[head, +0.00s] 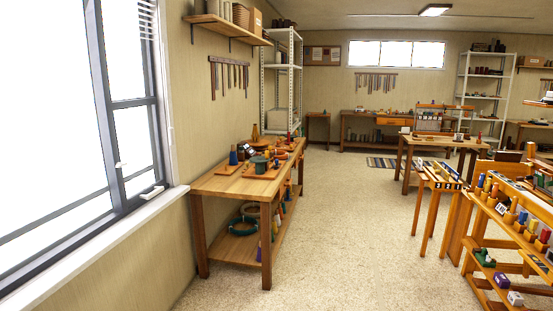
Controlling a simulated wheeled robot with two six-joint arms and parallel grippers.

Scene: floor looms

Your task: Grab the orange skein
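I cannot pick out an orange skein for certain in the head view. Small orange-brown items lie among other things on the wooden bench (217,183) along the left wall, too small to tell apart. Spools of several colours stand on the wooden rack (490,207) at the right, and none is clearly an orange skein. Neither of my grippers is in view.
A big window (60,120) fills the left. A small table (437,182) stands left of the rack, with a larger table (445,141) behind it. White shelves (283,80) stand behind the bench. The speckled floor (345,220) is clear down the middle.

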